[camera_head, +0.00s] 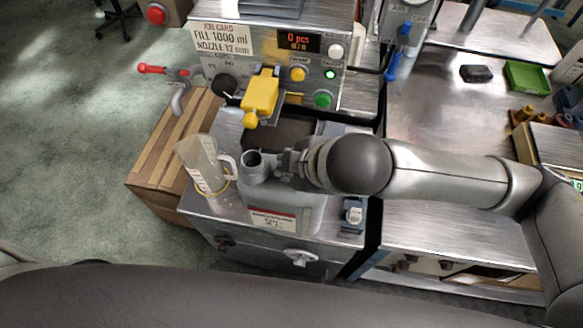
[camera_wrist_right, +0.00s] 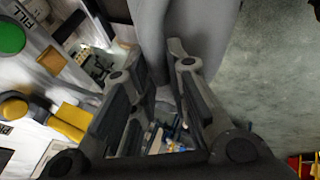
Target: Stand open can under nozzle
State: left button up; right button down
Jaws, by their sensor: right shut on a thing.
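The grey can (camera_head: 292,218) is at the front of the filling stand, with a label low on its front. Its open neck (camera_head: 254,166) shows a dark mouth and points up. The yellow nozzle part (camera_head: 260,95) is on the machine, behind and above the neck; the neck is nearer to me than its tip. My right gripper (camera_head: 290,162) reaches in from the right and is shut on the upper part of the can. In the right wrist view my fingers (camera_wrist_right: 158,65) are beside a grey surface, likely the can (camera_wrist_right: 195,25). The exact contact is partly hidden. My left gripper is out of view.
A clear measuring jug (camera_head: 203,168) stands left of the can, close to its neck. A dark pad (camera_head: 278,133) lies under the nozzle. The machine panel (camera_head: 310,70) rises behind. A small device (camera_head: 353,213) sits right of the can. A wooden crate (camera_head: 160,165) is at left.

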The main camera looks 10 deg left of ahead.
jog(key=w+f+b, duration=0.2)
jog(key=shift+f, duration=0.3)
jog(key=shift+w+r, duration=0.1)
jog(key=shift+w, duration=0.2)
jog(key=shift+w+b, duration=0.3)
jog(key=shift+w, duration=0.1)
jog(key=shift+w+b, duration=0.35)
jog(key=shift+w, duration=0.65)
pick_arm(q)
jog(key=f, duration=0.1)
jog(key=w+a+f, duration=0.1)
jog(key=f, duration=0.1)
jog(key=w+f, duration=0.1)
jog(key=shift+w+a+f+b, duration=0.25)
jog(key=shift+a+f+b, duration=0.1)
jog(key=shift+b, duration=0.05)
pick_arm(e)
jog(key=w, duration=0.4)
jog(key=shift+d, duration=0.1)
